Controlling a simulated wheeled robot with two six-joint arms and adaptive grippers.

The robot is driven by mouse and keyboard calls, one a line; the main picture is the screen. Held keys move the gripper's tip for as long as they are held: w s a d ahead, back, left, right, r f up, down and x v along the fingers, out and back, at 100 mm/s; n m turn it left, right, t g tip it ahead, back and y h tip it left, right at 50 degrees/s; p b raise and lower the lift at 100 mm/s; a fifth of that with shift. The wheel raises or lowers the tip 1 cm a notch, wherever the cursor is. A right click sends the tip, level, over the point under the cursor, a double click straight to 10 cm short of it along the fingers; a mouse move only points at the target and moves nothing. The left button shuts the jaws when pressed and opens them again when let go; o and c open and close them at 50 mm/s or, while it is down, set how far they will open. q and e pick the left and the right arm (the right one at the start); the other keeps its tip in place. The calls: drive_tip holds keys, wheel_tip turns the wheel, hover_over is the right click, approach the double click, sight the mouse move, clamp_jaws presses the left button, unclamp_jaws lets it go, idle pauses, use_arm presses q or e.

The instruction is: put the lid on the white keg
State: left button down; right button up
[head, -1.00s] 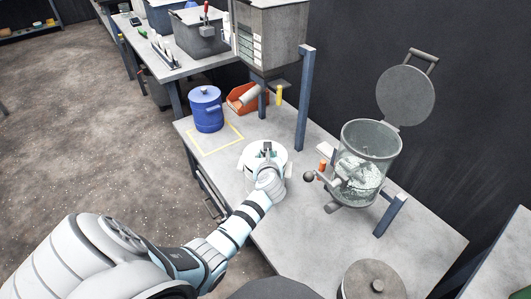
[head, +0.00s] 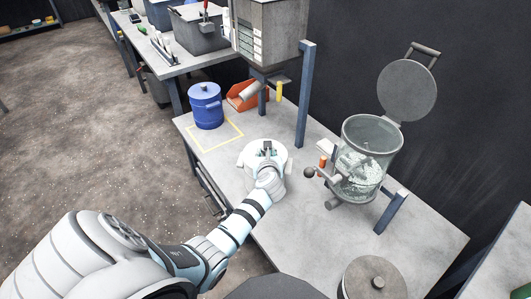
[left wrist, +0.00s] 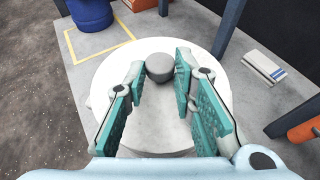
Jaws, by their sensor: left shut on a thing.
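The white keg (head: 262,186) stands on the grey workbench, partly hidden by my left arm. A round white lid (left wrist: 215,105) with a grey knob (left wrist: 159,67) covers its top in the left wrist view. I cannot tell whether the lid is touching the rim or just above it. My left gripper (head: 267,150) is over the keg, pointing down. Its teal-padded fingers (left wrist: 160,75) are on either side of the knob and shut on the lid. My right gripper is not in view.
A blue keg (head: 206,108) stands by a yellow marked square (head: 228,142). An orange bin (head: 245,97) is behind. A clear vessel (head: 370,165) with a raised lid (head: 407,90) stands right. A grey lidded container (head: 373,283) is at the front right.

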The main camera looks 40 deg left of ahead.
use_arm(q)
drive_tip(key=shift+f, duration=0.25)
drive_tip(key=c, duration=1.3)
unclamp_jaws()
drive_tip(key=v, duration=1.2)
drive_tip(key=shift+s, duration=0.1)
